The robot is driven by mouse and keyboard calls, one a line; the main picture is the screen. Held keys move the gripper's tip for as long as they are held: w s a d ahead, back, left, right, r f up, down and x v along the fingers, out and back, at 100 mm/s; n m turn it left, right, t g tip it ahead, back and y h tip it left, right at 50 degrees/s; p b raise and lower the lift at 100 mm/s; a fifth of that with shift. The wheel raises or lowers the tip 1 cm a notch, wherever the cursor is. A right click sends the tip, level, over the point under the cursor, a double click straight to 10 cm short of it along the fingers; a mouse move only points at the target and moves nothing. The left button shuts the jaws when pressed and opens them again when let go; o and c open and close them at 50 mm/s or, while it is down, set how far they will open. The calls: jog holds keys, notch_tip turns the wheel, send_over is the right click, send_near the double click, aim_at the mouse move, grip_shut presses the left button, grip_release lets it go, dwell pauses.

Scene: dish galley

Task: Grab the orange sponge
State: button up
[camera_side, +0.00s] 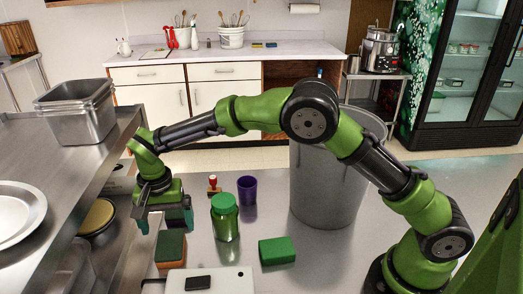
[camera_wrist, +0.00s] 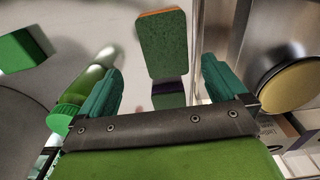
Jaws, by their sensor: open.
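The orange sponge (camera_side: 170,268) lies on the metal counter below my gripper in the side view, with a green face on top and orange on its near side. In the wrist view the sponge (camera_wrist: 162,45) shows mostly its green face with an orange edge, beyond the fingertips and roughly centred between them. My gripper (camera_side: 165,218) is open and empty, above and slightly behind the sponge, apart from it. Its two teal fingers (camera_wrist: 160,88) are spread wide in the wrist view. A dark purple and green patch shows between them; I cannot tell what it is.
A green jar (camera_side: 225,218) stands right of my gripper, close to one finger in the wrist view. A purple cup (camera_side: 247,190), a red stamp (camera_side: 213,183) and a green block (camera_side: 277,250) are nearby. A metal shelf (camera_side: 85,190) borders the left. A tablet (camera_side: 210,280) lies in front.

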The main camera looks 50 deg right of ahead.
aim_at(170, 244)
jog(key=shift+w+a+f, duration=0.1)
jog(key=shift+a+f, duration=0.1)
jog(key=shift+f, duration=1.55)
jog(key=shift+w+a+f, duration=0.1)
jog(key=shift+a+f, duration=0.05)
jog(key=shift+f, duration=1.55)
jog(key=c, duration=1.1)
